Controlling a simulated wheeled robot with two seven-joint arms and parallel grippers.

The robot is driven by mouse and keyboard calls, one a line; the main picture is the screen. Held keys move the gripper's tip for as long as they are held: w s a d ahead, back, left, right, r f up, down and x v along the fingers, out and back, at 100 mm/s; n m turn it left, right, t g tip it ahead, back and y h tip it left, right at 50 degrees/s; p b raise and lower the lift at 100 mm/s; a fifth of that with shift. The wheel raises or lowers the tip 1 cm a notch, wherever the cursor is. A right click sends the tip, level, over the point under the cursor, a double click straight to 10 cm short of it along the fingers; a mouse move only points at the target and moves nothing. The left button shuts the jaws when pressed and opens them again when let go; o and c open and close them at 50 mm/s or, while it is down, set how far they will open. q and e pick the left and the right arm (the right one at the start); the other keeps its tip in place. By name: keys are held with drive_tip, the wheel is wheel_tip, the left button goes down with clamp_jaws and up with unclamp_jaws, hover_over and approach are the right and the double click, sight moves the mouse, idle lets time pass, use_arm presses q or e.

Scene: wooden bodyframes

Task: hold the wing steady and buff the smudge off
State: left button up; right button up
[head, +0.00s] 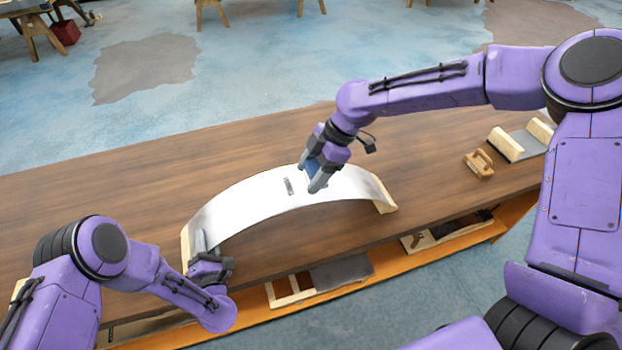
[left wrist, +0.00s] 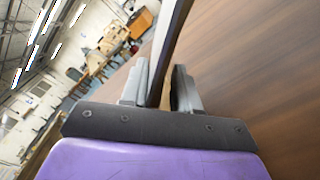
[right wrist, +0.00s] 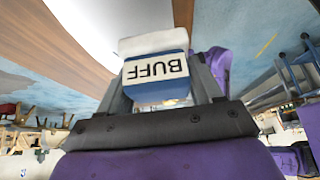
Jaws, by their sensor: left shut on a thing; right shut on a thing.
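The wing (head: 240,205) is a curved silver panel arched over the table, its ends on pale wooden blocks. A dark grey smudge (head: 289,186) shows near the top of its arch. My left gripper (head: 202,250) is shut on the wing's left end; the thin panel edge (left wrist: 172,50) shows between its fingers in the left wrist view. My right gripper (head: 313,174) is shut on the buffing block (right wrist: 157,78), blue with a white pad and a "BUFF" label. The block is at the wing's top, just right of the smudge; whether the pad touches is hidden.
The wooden table (head: 100,190) is clear left of the wing. A wooden-handled tool (head: 479,163) and a pale wooden cradle (head: 507,145) lie at the right. Frames and grey pieces sit on the orange shelf (head: 375,278) below the front edge.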

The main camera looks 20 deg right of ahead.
sight(309, 168)
drive_tip(key=shift+r, duration=1.5)
use_arm(q)
drive_tip(key=o, duration=1)
drive_tip(key=shift+s, duration=0.1)
drive_tip(key=s, duration=1.1)
drive_tip(key=shift+s, duration=0.4)
drive_tip(key=shift+d, duration=0.1)
